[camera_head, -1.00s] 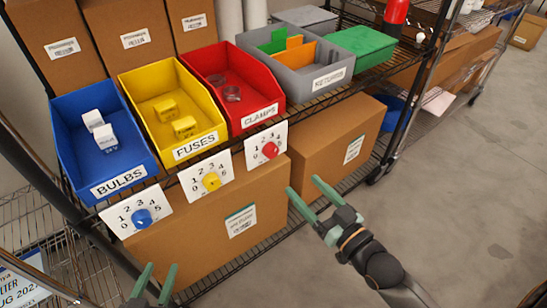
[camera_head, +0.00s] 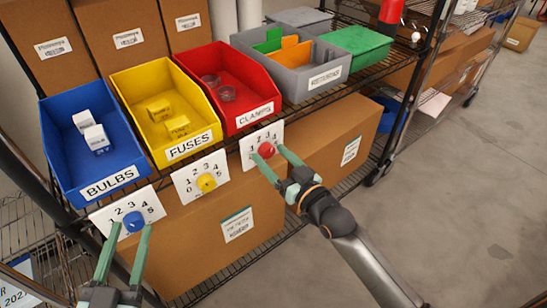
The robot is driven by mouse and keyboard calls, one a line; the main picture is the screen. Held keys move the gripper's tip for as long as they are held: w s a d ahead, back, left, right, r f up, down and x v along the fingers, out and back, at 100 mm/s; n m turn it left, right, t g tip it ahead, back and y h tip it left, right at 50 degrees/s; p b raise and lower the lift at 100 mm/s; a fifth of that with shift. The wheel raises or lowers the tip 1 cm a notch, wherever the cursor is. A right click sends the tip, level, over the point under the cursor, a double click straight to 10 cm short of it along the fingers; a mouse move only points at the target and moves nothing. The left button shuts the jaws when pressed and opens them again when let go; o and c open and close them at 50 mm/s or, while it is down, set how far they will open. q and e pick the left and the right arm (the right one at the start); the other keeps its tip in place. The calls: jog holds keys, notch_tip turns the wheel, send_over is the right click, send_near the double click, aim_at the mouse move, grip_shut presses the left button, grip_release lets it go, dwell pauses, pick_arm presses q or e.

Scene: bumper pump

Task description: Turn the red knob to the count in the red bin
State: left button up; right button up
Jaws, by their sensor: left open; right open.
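The red knob (camera_head: 266,149) sits on a white dial card (camera_head: 247,139) below the red bin (camera_head: 262,88), labelled CLAMPS. Digits on its card are partly hidden, and I cannot tell where its pointer is. Two ring-like clamps, one (camera_head: 210,80) behind the other (camera_head: 226,94), lie in the bin. My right gripper (camera_head: 267,152) is open, with its green fingertips on either side of the red knob; I cannot tell if they touch it. My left gripper (camera_head: 131,228) is open and empty, its fingertips just below the blue knob (camera_head: 134,221).
The yellow knob (camera_head: 206,182) is on a card below the yellow FUSES bin (camera_head: 190,135). The blue BULBS bin (camera_head: 95,172) is at left. A grey divided bin (camera_head: 290,88) and a green-lidded box (camera_head: 370,48) stand right. Cardboard boxes fill the lower shelf; floor at right is clear.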

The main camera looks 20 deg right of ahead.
grip_shut()
dwell(0.6)
